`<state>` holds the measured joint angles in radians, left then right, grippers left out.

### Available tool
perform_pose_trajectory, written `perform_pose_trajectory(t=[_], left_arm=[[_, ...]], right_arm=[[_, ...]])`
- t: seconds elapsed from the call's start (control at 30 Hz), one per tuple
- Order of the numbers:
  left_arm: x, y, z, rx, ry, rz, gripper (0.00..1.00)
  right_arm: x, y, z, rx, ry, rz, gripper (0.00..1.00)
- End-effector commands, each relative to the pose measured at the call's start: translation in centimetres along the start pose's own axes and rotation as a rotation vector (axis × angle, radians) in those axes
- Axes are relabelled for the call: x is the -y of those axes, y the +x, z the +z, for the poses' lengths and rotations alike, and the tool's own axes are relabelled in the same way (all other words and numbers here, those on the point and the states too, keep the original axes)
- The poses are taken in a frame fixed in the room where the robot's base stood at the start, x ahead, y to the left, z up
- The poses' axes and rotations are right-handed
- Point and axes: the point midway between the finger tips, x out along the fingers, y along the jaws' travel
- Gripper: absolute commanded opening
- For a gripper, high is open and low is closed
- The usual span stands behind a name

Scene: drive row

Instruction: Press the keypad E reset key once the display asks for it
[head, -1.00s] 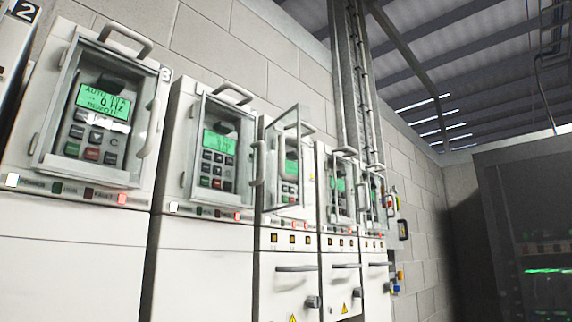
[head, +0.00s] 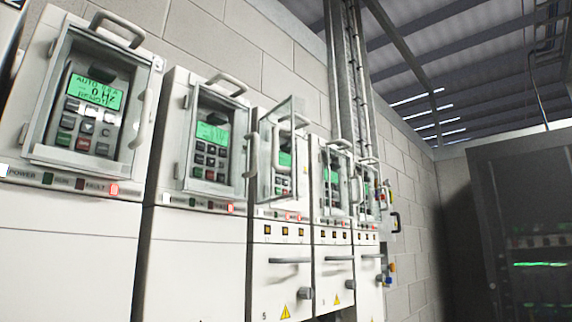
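The nearest drive's keypad (head: 88,128) is at the left of the head view, behind or within a framed cover. Its green display (head: 94,92) shows AUTO and what looks like 0 Hz; the lowest line is too small to read surely. A red key (head: 83,143) and a green key (head: 63,139) sit low on it. A second keypad (head: 209,161) lies under a green display (head: 212,134) with unreadable text. Farther keypads are partly hidden by covers. I cannot tell which keypad is E. Neither gripper is in view.
Several white drive cabinets recede to the right along a block wall. The third cabinet's clear cover (head: 285,125) stands swung open into the aisle. Red lamps (head: 114,189) glow below the keypads. A dark rack (head: 520,200) stands at the right.

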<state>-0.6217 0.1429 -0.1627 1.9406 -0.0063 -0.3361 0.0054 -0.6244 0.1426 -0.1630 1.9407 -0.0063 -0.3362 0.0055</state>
Motion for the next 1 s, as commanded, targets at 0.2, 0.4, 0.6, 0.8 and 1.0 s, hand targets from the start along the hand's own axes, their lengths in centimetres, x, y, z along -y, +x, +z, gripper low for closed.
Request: perform_pose_trajectory(t=[0.2, 0.4, 0.6, 0.8, 1.0], left_arm=[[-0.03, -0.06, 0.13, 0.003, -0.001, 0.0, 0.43], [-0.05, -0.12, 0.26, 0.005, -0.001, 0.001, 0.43], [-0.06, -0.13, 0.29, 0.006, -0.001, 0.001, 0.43], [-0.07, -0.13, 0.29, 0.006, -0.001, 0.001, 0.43], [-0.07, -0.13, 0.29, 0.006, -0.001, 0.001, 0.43]], right_arm=[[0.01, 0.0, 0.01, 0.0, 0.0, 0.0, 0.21], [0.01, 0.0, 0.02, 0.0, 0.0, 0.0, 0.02], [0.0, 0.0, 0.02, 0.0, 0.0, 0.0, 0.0], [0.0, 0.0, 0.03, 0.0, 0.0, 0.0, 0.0], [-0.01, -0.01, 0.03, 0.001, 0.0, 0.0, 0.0]])
